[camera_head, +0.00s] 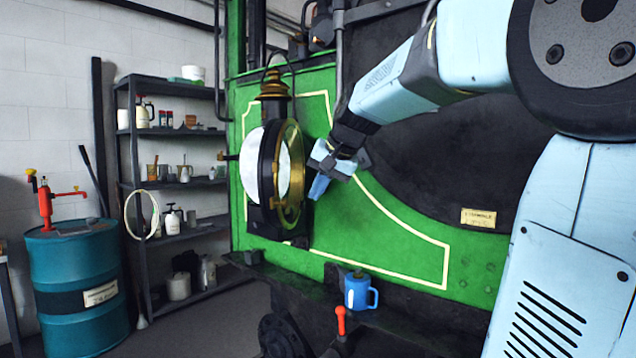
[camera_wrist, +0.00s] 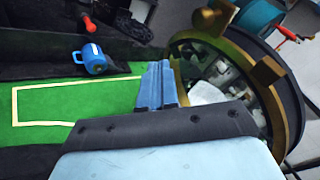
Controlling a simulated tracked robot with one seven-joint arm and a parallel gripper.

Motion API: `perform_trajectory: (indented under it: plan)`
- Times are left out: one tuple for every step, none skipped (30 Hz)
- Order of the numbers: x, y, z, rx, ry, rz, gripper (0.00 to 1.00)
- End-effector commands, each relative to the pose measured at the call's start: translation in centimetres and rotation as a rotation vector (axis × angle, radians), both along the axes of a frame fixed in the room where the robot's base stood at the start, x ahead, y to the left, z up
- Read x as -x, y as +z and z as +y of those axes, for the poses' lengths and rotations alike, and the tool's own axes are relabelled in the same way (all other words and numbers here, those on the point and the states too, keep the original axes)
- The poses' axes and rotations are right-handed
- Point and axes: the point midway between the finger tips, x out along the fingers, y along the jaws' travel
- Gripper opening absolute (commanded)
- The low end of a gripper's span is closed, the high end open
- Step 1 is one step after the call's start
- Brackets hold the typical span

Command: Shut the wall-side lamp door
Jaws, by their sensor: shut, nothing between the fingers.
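The lamp (camera_head: 262,165) stands on the green front of the tram, with a black body, a brass chimney and a pale round face. Its brass-rimmed round door (camera_head: 291,176) stands close to the lamp's front; whether it is fully shut I cannot tell. In the wrist view the brass door rim (camera_wrist: 272,95) fills the right side, with glass inside it. My gripper (camera_head: 318,188) is shut and empty, just right of the door rim. In the wrist view its blue fingers (camera_wrist: 157,85) lie together just left of the rim; contact is unclear.
A blue jug (camera_head: 358,290) and a red-handled lever (camera_head: 341,322) are on the dark ledge below. A teal drum (camera_head: 80,290) with a red pump and a loaded grey shelf (camera_head: 170,130) stand to the left by the white wall.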

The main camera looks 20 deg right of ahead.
Motion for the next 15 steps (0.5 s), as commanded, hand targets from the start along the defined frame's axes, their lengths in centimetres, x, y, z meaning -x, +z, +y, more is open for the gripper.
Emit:
perform_trajectory:
  plan:
    - [-0.5,-0.8,0.2,0.0,0.001,0.003,0.0]
    - [-0.8,-1.3,0.3,0.0,0.001,0.003,0.0]
    - [-1.2,-1.8,0.5,0.0,0.001,0.004,0.0]
    - [-1.5,-2.3,0.6,0.0,0.001,0.003,0.0]
    - [-1.8,-2.7,0.7,0.0,0.001,0.003,0.0]
    - [-2.2,-3.3,0.9,0.001,0.001,0.003,0.0]
    - [-2.5,-3.7,1.0,0.002,0.001,0.002,0.0]
    - [-2.8,-4.1,1.1,0.001,0.001,0.003,0.0]
    - [-3.2,-4.6,1.2,0.002,0.001,0.002,0.0]
    - [-3.4,-5.0,1.4,0.002,0.001,0.002,0.0]
    - [-3.7,-5.2,1.7,0.001,0.002,0.002,0.0]
    - [-4.0,-5.0,2.3,0.002,0.004,0.0,0.0]
    - [-4.2,-5.0,2.6,0.001,0.002,0.0,0.0]
    - [-4.4,-4.9,3.0,0.002,0.002,-0.001,0.0]
    - [-4.6,-4.9,3.4,0.001,0.002,0.0,0.0]
